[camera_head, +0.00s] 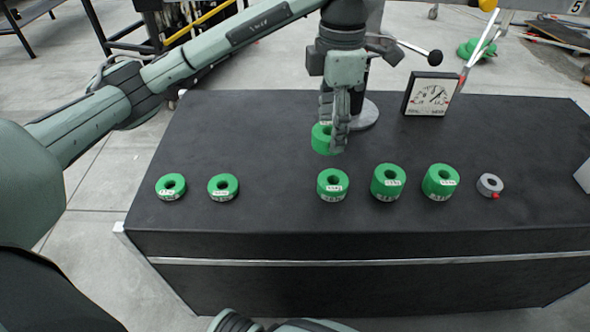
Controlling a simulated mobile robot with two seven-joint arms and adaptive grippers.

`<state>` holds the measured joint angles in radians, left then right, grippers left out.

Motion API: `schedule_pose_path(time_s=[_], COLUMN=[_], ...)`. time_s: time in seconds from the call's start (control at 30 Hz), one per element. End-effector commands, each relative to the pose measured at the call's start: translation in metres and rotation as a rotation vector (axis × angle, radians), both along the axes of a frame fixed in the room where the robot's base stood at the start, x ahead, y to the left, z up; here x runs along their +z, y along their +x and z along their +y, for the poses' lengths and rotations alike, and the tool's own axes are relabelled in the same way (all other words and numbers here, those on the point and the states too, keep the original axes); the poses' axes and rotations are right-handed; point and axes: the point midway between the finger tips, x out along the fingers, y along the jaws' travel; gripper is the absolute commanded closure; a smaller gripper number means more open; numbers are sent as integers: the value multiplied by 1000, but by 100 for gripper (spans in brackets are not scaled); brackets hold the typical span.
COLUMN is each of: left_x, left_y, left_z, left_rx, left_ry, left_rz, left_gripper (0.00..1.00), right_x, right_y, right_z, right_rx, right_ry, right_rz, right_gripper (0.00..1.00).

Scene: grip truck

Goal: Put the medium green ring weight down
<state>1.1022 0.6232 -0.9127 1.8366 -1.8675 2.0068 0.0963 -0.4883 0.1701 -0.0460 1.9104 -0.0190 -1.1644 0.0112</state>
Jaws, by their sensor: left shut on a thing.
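My left gripper (338,138) points down over the middle of the black table, shut on a green ring weight (321,140). The fingers hide the right part of this ring. I cannot tell whether it touches the table top or hangs just above it. Several other green ring weights lie in a row nearer the front edge: two thin ones at the left (171,187) (223,187), a thicker one (333,185) just in front of the held ring, and two more thick ones (388,182) (441,182) to the right.
The black table (270,150) has free room left of the held ring. A square dial gauge (428,95) stands at the back right. A round metal base (366,115) is close behind my left gripper. A grey ring with a red knob (489,185) lies at the right.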

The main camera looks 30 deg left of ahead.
Motion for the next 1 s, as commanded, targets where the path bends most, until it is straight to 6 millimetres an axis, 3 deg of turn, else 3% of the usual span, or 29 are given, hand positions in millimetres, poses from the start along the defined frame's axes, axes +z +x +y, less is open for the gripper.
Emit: schedule_pose_path(time_s=[0.2, 0.43, 0.67, 1.0], left_x=[-29, -52, -62, -99], left_y=[-33, -59, -66, -66], left_z=[38, 68, 76, 75], left_rx=[4, 3, 2, 2], left_ry=[3, 1, 0, -1], left_rz=[3, 1, -1, -1], left_gripper=[69, 69, 69, 69], right_x=[-3, -12, -14, -21], right_y=[1, -2, 2, 0], right_z=[-1, 0, 1, 1], right_rx=[2, 5, 6, 3], right_ry=[0, 4, 6, 10], right_rz=[-2, 7, 1, 5], right_gripper=[40, 40, 40, 40])
